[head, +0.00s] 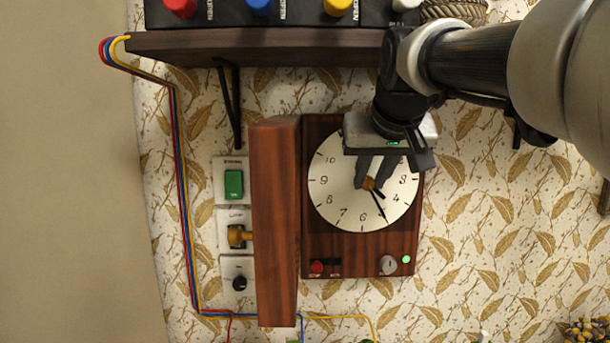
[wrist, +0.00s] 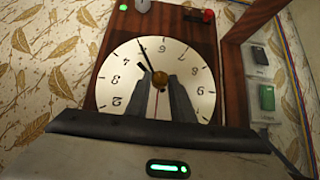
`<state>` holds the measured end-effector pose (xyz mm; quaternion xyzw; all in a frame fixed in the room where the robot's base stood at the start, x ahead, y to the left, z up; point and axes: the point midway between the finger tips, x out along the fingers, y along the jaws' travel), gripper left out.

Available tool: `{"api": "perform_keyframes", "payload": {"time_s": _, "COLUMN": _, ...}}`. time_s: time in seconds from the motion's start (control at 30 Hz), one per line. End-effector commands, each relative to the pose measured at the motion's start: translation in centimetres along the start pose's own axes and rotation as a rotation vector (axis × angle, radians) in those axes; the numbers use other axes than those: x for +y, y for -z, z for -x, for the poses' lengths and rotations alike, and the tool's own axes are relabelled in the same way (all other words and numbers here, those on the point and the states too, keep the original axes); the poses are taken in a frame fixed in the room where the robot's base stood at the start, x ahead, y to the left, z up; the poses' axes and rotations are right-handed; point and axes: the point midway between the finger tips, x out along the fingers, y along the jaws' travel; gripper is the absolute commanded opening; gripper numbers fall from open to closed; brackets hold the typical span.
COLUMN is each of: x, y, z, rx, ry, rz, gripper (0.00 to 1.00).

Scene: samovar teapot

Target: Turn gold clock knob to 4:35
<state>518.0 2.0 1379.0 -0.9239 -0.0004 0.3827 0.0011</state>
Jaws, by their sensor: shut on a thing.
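The wall clock has a round white dial (head: 340,207) on a dark wooden board, and it shows upside down in the wrist view (wrist: 195,62). The gold knob (head: 369,184) sits at the dial's centre; it also shows in the wrist view (wrist: 160,78). The long black hand (head: 380,209) points close to the 5. The short black hand (wrist: 147,68) points between the 4 and the 5. My gripper (head: 367,187) reaches down from above and is shut on the gold knob. Its fingers (wrist: 161,82) cover part of the dial's upper half.
An open wooden door (head: 275,220) stands out left of the dial. Left of it are a green switch (head: 234,184) and other wall controls. A shelf (head: 260,48) with coloured buttons is above. A red button (head: 317,266) and grey knob (head: 388,264) sit below the dial.

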Motion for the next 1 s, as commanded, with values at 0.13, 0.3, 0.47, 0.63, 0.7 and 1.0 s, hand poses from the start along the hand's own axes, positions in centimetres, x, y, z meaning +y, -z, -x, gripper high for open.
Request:
{"api": "perform_keyframes", "payload": {"time_s": 0.13, "x": 0.1, "y": 0.0, "z": 0.0, "rx": 0.000, "ry": 0.015, "rz": -0.015, "gripper": 0.00}}
{"api": "perform_keyframes", "payload": {"time_s": 0.3, "x": 0.2, "y": 0.0, "z": 0.0, "rx": 0.000, "ry": 0.065, "rz": -0.067, "gripper": 0.00}}
{"api": "perform_keyframes", "payload": {"time_s": 0.47, "x": 0.5, "y": -0.1, "z": -0.1, "rx": 0.000, "ry": 0.146, "rz": -0.149, "gripper": 0.00}}
{"api": "perform_keyframes", "payload": {"time_s": 0.63, "x": 0.8, "y": -0.3, "z": -0.3, "rx": 0.001, "ry": 0.256, "rz": -0.260, "gripper": 0.00}}
{"api": "perform_keyframes", "payload": {"time_s": 0.7, "x": 0.9, "y": -0.3, "z": -0.3, "rx": 0.001, "ry": 0.303, "rz": -0.306, "gripper": 0.00}}
{"api": "perform_keyframes", "payload": {"time_s": 1.0, "x": 1.4, "y": -0.6, "z": -0.6, "rx": 0.001, "ry": 0.499, "rz": -0.501, "gripper": 0.00}}
